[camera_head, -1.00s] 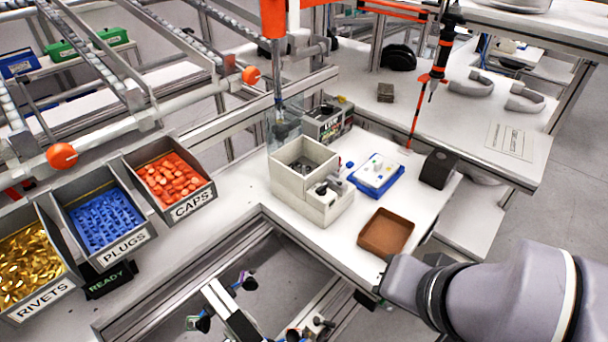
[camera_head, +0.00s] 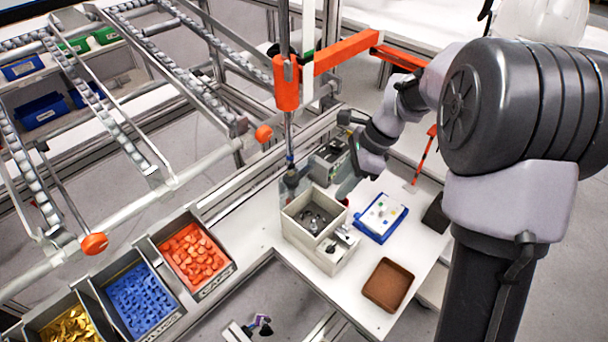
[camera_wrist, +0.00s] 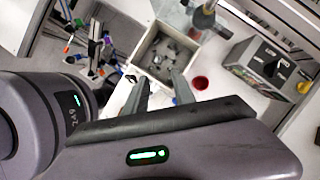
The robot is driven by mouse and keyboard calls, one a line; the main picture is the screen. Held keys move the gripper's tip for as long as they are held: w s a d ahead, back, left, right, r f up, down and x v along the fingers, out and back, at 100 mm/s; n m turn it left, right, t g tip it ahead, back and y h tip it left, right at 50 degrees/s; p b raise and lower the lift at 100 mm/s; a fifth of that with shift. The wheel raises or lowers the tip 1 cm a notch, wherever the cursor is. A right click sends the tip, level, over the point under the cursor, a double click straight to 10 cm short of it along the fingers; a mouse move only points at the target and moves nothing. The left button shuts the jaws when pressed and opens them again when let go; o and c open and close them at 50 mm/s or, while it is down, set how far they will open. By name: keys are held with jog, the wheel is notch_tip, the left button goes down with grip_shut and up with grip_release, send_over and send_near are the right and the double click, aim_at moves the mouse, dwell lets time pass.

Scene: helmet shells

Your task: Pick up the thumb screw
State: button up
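A pale bin (camera_head: 290,228) on the white bench holds several small grey metal parts, and it also shows in the wrist view (camera_wrist: 136,60). I cannot tell which of these small parts, if any, is the thumb screw. A lower compartment (camera_head: 325,262) at the bin's front also holds small parts. My gripper (camera_wrist: 160,78) is open and empty, its two fingers apart, with the bin's interior showing beyond the fingertips. In the head view my gripper (camera_head: 348,187) is by the bin's back right side, partly hidden by the wrist.
A blue tray (camera_head: 372,237) with a white top and a brown tray (camera_head: 388,285) stand right of the bin. A grey box with knobs (camera_wrist: 268,68) and a red cup (camera_wrist: 201,83) are near. An orange-jointed post (camera_head: 287,85) rises behind the bin.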

aim_at(314, 227)
jog(key=b+x, duration=0.1)
jog(key=x, duration=0.4)
jog(key=b+x, duration=0.1)
jog(key=x, duration=0.5)
jog(key=b+x, duration=0.1)
jog(key=x, duration=0.5)
jog(key=shift+s+d+f, duration=0.1)
jog(key=shift+s, duration=0.25)
grip_shut()
